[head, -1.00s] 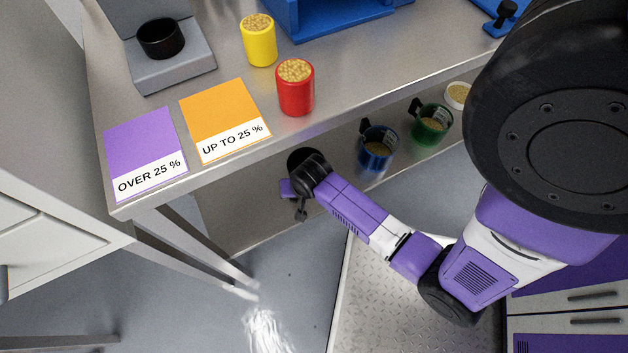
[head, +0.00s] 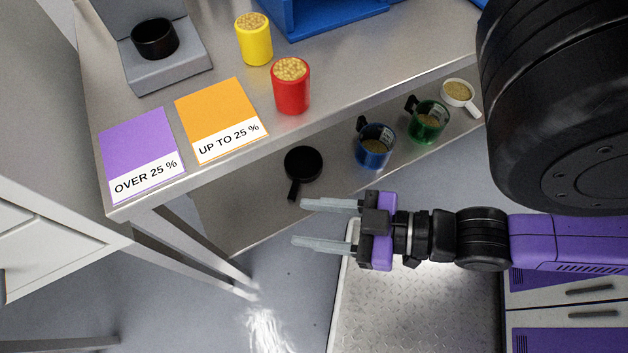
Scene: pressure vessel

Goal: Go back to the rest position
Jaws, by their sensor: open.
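My gripper (head: 315,223) is open and empty in the head view. Its two pale fingers point left, in front of the table's front edge and above the floor. My purple and black arm runs from it to the right side of the picture. A black cup with a handle (head: 303,163) stands on the lower shelf, up and left of the fingers and apart from them in the picture.
The steel table (head: 390,75) holds a red cup (head: 291,88), a yellow cup (head: 254,40), a purple card (head: 140,150), an orange card (head: 220,118) and a grey device (head: 170,75).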

